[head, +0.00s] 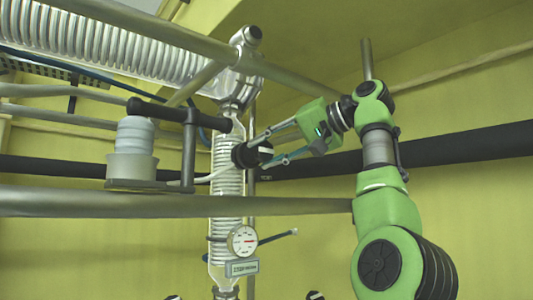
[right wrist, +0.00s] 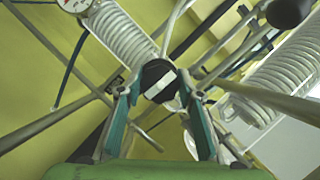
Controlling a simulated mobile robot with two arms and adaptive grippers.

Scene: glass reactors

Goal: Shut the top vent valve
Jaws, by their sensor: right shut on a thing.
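The vent valve has a round black knob (head: 243,155) with a white bar across its face. It sits on the upright glass column (head: 227,185), below the metal-and-glass elbow. In the right wrist view the knob (right wrist: 156,73) is between my fingertips, and its white bar runs diagonally from lower left to upper right. My right gripper (head: 266,151) reaches in from the right and is shut on the knob. Its two fingers also show in the right wrist view (right wrist: 155,90), one on each side of the knob. My left gripper is out of view.
A round gauge (head: 242,240) hangs on the column below the knob. A grey bar (head: 300,205) crosses in front at lower height, and another bar (head: 150,28) slopes above. A white vessel (head: 132,165) in a holder stands left. A coiled condenser (head: 100,45) runs along the upper left.

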